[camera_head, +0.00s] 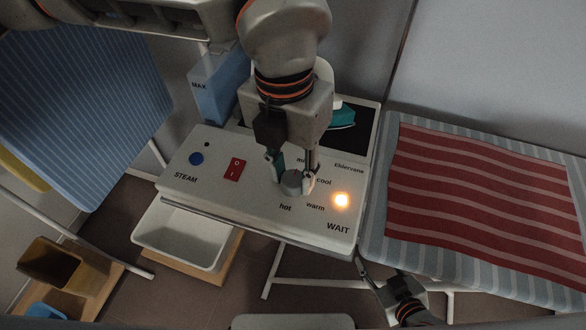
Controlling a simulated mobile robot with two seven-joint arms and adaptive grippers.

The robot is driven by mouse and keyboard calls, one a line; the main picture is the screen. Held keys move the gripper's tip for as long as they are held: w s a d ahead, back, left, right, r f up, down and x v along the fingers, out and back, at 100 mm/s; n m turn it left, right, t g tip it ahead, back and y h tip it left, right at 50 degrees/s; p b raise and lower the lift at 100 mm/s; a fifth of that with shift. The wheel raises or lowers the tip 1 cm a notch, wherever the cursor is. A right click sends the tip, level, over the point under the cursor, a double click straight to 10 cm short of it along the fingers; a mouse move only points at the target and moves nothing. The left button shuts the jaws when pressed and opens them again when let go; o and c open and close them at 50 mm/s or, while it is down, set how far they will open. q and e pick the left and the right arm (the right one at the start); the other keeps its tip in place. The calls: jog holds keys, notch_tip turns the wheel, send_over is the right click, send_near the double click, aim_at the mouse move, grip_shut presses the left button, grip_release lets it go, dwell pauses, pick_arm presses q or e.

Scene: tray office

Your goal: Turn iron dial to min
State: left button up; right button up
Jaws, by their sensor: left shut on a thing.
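The iron station (230,197) is a white panel with a grey dial (291,184) near its middle. The labels hot, warm and cool show around the dial; the min label is partly hidden behind my gripper. My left gripper (291,180) points down from above, its fingers on either side of the dial and shut on it. The dial's pointer cannot be made out. An orange light (342,200) glows above the word WAIT. The teal iron (342,118) sits behind, partly hidden by my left arm. My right gripper (375,285) is low, below the panel's right front; its fingers are unclear.
The panel also has a red switch (235,169) and a blue button (196,158). A blue water tank (220,85) stands behind. A red striped cloth (480,190) lies on the ironing board (470,258) at right. A white bin (180,236) is below left.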

aim_at(289, 175)
dwell(0.4)
pick_arm(q)
jog(key=o, duration=1.1)
jog(key=shift+r, duration=0.1)
jog(key=r, duration=1.1)
jog(key=shift+w+a+r, duration=0.15)
jog(key=shift+a+r, duration=0.2)
jog(key=shift+r, duration=0.05)
